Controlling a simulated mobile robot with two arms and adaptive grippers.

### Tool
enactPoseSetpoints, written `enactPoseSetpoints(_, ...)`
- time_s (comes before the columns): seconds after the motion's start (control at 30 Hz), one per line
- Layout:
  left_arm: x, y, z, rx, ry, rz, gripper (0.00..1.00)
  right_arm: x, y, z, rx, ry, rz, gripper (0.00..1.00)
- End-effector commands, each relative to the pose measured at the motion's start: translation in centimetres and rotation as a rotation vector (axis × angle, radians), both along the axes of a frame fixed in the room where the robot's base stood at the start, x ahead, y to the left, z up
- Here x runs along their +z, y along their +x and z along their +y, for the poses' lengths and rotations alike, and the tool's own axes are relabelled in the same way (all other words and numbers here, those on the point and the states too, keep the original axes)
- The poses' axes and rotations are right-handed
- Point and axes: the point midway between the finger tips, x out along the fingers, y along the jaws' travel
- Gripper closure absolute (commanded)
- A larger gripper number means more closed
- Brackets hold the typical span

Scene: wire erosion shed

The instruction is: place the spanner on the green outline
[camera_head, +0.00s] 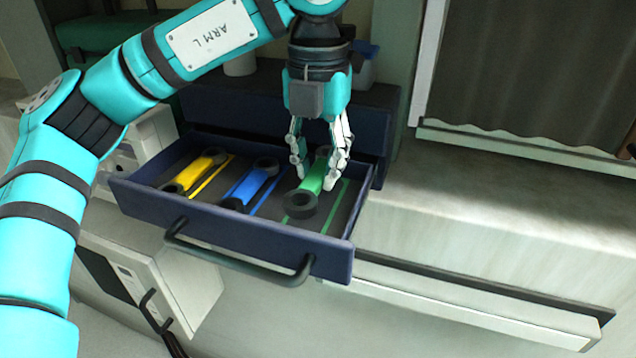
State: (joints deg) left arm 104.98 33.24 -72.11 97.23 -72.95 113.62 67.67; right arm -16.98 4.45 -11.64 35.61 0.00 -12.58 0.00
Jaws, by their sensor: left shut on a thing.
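The green spanner (312,180) with dark ring ends is in the right part of an open blue drawer (235,235). My left gripper (318,172) points down over the drawer and is shut on the green spanner's handle. The green outline (335,205) shows as green lines on the drawer floor beside and under the spanner. The spanner is at or just above the floor; I cannot tell whether it touches. Part of its far end is hidden by the fingers. My right gripper is not in view.
A yellow spanner (203,166) and a blue spanner (250,184) lie to the left in the same drawer, beside yellow and blue lines. The drawer's front has a dark handle (240,262). A pale worktop (500,205) on the right is clear.

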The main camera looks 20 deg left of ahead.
Motion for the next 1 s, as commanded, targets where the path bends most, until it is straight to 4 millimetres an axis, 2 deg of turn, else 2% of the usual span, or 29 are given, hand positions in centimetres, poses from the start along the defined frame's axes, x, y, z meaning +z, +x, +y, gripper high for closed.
enactPoseSetpoints(0.07, -0.4, 0.0, 0.0, 0.000, -0.001, 0.000, 1.00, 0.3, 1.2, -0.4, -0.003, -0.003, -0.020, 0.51)
enactPoseSetpoints(0.17, -1.6, 0.0, 0.1, 0.001, 0.001, 0.003, 1.00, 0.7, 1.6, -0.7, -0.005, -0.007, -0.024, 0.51)
enactPoseSetpoints(0.33, -3.8, -0.1, 0.0, 0.000, 0.000, 0.002, 1.00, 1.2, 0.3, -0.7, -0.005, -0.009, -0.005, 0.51)
enactPoseSetpoints(0.5, -4.0, 0.0, 0.0, 0.001, 0.000, -0.001, 1.00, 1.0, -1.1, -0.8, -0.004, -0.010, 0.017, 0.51)
enactPoseSetpoints(0.67, -4.3, 0.0, 0.0, 0.000, -0.001, 0.000, 1.00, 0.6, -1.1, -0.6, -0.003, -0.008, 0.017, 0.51)
enactPoseSetpoints(0.7, -4.2, 0.0, 0.0, 0.000, 0.000, 0.000, 0.71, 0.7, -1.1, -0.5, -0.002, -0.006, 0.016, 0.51)
enactPoseSetpoints(0.87, -4.2, 0.0, 0.0, 0.000, 0.000, 0.001, 0.51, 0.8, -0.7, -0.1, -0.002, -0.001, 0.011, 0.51)
enactPoseSetpoints(1.0, -4.2, 0.0, 0.0, 0.000, 0.000, 0.001, 0.51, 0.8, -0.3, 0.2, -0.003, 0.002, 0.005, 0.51)
